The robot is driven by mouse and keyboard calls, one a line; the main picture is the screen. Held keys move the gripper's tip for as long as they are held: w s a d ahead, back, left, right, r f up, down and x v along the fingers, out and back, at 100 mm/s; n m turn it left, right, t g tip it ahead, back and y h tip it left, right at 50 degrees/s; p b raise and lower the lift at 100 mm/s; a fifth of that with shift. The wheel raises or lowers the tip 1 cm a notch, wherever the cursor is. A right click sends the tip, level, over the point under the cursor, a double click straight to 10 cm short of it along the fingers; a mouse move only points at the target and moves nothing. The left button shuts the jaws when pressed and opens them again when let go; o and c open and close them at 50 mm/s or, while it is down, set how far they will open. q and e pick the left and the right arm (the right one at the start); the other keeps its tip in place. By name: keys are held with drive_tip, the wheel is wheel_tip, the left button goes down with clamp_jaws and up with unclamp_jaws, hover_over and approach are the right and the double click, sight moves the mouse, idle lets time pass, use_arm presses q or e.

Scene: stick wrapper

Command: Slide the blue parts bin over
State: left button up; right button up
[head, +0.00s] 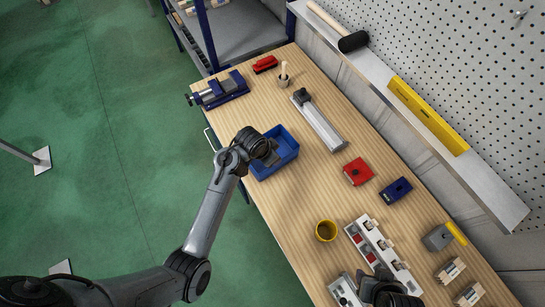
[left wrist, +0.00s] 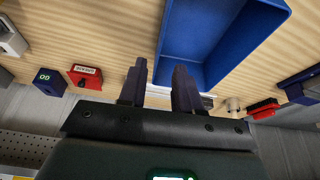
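The blue parts bin (head: 283,146) sits on the wooden table near its left edge in the head view. It appears empty and fills the upper middle of the left wrist view (left wrist: 222,40). My left gripper (head: 270,156) is over the bin's left side. In the left wrist view its two fingers (left wrist: 158,68) are apart with nothing gripped. One finger lies outside the bin's near wall and the other overlaps the wall; I cannot tell whether they touch it. My right gripper (head: 382,278) is at the bottom right, its fingers too unclear to read.
A blue vise (head: 222,90), a cup with a stick (head: 284,80) and a grey long tool (head: 318,122) stand beyond the bin. Red (head: 358,171) and blue (head: 396,189) boxes lie to its right. A yellow cup (head: 326,231) stands nearer. Bare wood lies between bin and cup.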

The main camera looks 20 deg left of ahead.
idle(0.3)
use_arm(q)
hover_over(281, 168)
drive_tip(key=shift+a+f+b, duration=0.1)
drive_tip(key=shift+f+b, duration=0.3)
drive_tip(key=shift+f, duration=4.6)
clamp_jaws()
